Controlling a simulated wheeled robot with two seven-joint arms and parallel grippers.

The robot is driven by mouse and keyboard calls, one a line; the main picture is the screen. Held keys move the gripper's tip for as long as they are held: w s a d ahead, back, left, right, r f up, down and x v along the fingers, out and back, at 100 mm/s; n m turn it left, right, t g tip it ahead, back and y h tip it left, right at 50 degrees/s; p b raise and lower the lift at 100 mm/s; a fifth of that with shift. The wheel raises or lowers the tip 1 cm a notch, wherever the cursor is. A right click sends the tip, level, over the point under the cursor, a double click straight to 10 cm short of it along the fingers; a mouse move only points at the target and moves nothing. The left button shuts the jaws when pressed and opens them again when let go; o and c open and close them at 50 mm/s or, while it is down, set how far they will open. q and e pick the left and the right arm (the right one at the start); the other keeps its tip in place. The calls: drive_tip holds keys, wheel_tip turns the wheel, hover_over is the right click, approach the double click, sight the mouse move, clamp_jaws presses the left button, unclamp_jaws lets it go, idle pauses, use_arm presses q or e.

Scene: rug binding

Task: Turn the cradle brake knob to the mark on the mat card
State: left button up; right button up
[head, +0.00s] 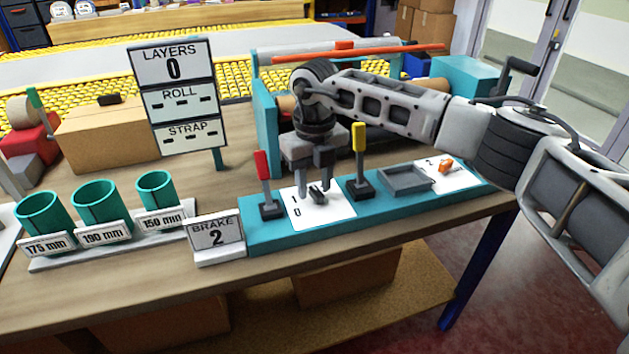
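A white card reading "BRAKE 2" (217,236) stands at the table's front edge, left of the teal control panel (262,238). A small orange knob (446,166) sits on a white plate at the panel's right end; its markings are too small to read. A dark knob or switch (318,197) sits on another white plate marked 1 and 0. No label shows which is the brake knob. My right gripper (314,189) points down over the dark knob, fingers apart; whether they touch it I cannot tell. My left gripper is out of view.
A red-handled lever (264,180) and a yellow-handled lever (359,155) stand either side of my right gripper. A grey tray (406,180) lies on the panel. Teal cups (95,203) stand at left. A sign (172,97) reads "LAYERS 0".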

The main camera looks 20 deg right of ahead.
sight(315, 188)
drive_tip(key=shift+r, duration=0.15)
wheel_tip(315, 188, up, 16)
drive_tip(key=shift+f, duration=0.2)
idle(0.4)
